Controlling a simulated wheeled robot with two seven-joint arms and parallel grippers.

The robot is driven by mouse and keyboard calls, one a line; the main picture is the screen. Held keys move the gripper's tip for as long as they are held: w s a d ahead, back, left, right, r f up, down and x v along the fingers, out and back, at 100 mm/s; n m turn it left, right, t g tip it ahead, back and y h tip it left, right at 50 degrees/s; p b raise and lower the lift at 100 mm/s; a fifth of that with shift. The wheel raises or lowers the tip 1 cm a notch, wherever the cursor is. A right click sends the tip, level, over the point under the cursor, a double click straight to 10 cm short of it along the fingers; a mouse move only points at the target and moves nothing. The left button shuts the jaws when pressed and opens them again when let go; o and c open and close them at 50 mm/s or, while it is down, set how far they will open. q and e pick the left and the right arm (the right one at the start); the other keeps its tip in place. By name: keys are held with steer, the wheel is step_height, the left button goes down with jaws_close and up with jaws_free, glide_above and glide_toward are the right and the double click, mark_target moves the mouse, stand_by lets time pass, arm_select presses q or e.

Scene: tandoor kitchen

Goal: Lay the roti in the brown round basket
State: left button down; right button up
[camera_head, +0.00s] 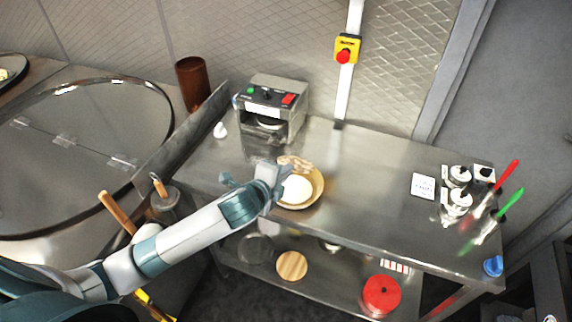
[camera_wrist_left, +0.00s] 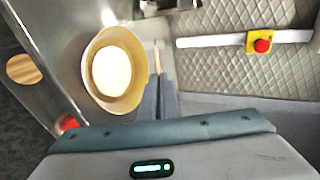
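The brown round basket (camera_head: 318,190) stands on the steel counter, with a pale round area inside it; I cannot tell whether that is a lining or its floor. In the left wrist view the basket (camera_wrist_left: 133,91) is left of the fingers. The roti (camera_head: 296,162), tan with darker spots, shows at the basket's far edge. In the left wrist view the roti (camera_wrist_left: 156,58) is seen nearly edge-on, between the fingertips. My left gripper (camera_head: 281,172) is shut on it, beside and apparently above the basket. My right gripper is not in view.
A steel machine (camera_head: 272,108) with buttons stands behind the basket. A brown cylinder (camera_head: 192,84) and the large round tandoor top (camera_head: 80,150) are at left. Lidded pots (camera_head: 458,200) and red and green handled tools stand at right. The counter between is mostly clear.

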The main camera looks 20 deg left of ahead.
arm_select(q)
steer(key=shift+f+b, duration=0.9)
steer(key=shift+f, duration=1.5)
steer(key=c, duration=2.4)
jaws_free()
steer(key=shift+c, duration=0.2)
steer(key=o, duration=0.5)
steer(key=d+p+v, duration=0.1)
steer(key=v, duration=0.6)
steer(key=shift+s+a+r+p, duration=0.2)
steer(key=shift+a+p, duration=0.2)
steer(key=shift+a, duration=0.1)
